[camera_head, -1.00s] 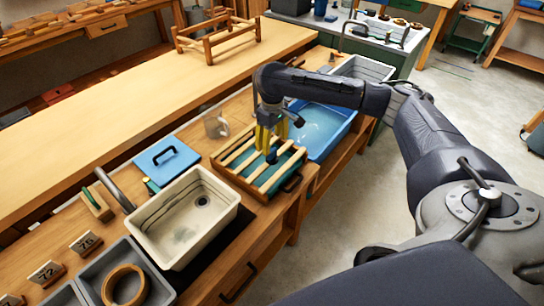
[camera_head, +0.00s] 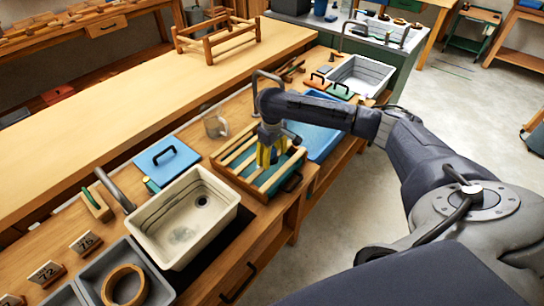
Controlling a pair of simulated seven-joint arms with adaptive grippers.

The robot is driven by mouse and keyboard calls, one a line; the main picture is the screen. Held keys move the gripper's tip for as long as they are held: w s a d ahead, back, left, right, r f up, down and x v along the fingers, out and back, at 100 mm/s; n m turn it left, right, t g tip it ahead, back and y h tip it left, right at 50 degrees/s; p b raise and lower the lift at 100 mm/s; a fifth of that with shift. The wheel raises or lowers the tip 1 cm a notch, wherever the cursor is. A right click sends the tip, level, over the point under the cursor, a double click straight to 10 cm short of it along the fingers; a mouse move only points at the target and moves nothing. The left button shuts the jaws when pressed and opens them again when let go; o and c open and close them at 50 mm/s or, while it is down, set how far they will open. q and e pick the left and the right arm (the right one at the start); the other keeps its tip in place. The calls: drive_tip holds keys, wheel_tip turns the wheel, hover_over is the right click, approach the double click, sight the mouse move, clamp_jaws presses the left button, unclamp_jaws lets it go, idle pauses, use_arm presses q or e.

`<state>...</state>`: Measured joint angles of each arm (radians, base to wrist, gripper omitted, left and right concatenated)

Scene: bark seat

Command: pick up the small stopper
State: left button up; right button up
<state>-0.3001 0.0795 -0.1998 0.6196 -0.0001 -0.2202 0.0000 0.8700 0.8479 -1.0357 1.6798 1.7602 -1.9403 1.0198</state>
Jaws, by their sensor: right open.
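My right gripper (camera_head: 267,163), with yellow fingers, points down low over the slatted wooden rack (camera_head: 236,157) on the bench. It is open, its fingertips close to the slats. I cannot make out the small stopper clearly; the fingers cover the part of the rack where a small dark blue piece showed earlier. Whether that piece is the stopper, or sits between the fingers, I cannot tell. My left gripper is not in view.
A blue basin (camera_head: 320,143) lies right of the rack, partly behind my arm. A cream sink (camera_head: 165,247), a blue lid (camera_head: 167,160) and a clear jar (camera_head: 216,126) stand to the left. A wooden frame (camera_head: 207,50) stands on the long bench behind.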

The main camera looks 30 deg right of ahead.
clamp_jaws()
idle(0.6)
